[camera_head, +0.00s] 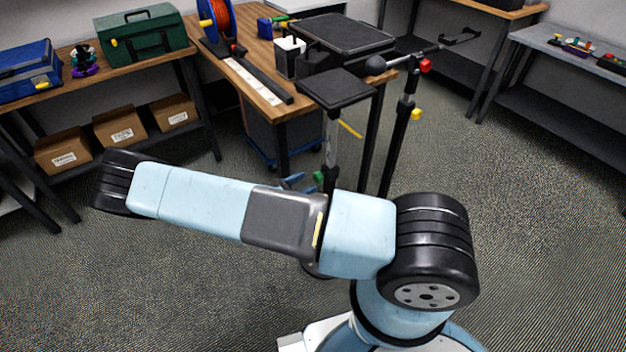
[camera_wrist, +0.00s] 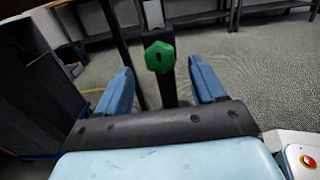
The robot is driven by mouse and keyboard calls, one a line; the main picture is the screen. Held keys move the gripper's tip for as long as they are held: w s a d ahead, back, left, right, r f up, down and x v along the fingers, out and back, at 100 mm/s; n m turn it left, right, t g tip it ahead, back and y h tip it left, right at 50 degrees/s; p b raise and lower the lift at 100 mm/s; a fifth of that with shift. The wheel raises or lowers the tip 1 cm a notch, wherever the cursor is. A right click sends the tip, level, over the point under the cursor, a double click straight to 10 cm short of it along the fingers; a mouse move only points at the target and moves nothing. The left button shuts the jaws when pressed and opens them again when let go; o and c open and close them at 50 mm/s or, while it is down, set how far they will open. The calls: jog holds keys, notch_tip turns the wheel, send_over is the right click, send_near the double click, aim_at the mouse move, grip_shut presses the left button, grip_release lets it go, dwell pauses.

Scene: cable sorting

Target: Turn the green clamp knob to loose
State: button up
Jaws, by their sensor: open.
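The green clamp knob (camera_wrist: 160,57) sits on a dark upright post (camera_wrist: 167,90) in the wrist view. My gripper (camera_wrist: 160,80) is open, with one blue finger to the left of the knob and one to the right. The knob appears between the fingertips and slightly beyond them, with a gap on both sides. In the head view a small part of the green knob (camera_head: 319,178) shows on the stand's post, just behind my arm. The stand carries a flat black plate (camera_head: 336,89). My gripper (camera_head: 292,181) is mostly hidden behind my arm there.
A second stand (camera_head: 403,107) with red and yellow knobs is right of the green-knob stand. A wooden workbench (camera_head: 263,92) with a cable reel (camera_head: 217,22) stands close behind. A shelf with boxes (camera_head: 115,123) is at left. The carpet at right is clear.

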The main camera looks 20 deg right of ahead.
aim_at(315, 178)
jog(key=shift+x, duration=2.15)
jog(key=shift+c, duration=0.5)
jog(key=c, duration=0.9)
jog(key=shift+c, duration=0.2)
